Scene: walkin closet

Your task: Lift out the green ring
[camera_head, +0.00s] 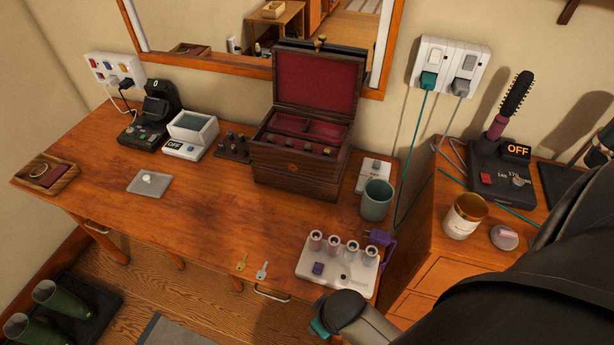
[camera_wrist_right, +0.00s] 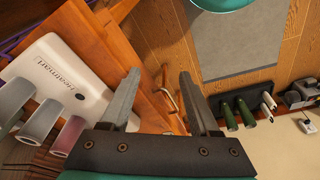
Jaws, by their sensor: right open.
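A dark wooden jewellery box (camera_head: 297,178) stands open at the back of the table, its lid raised and lined in red. A row of small pieces sits along its front compartment; they are too small to tell which is a green ring. My right gripper (camera_wrist_right: 158,80) is open and empty in the right wrist view, by the table's front edge. In the head view only part of my right wrist shows at the bottom, well in front of the box; the fingers are hidden there. My left gripper is not in view.
A white roller set (camera_head: 312,270) stands at the table's front right; it also shows in the wrist view (camera_wrist_right: 70,75). A green cup (camera_head: 376,202) stands right of the box. The table's middle is mostly clear.

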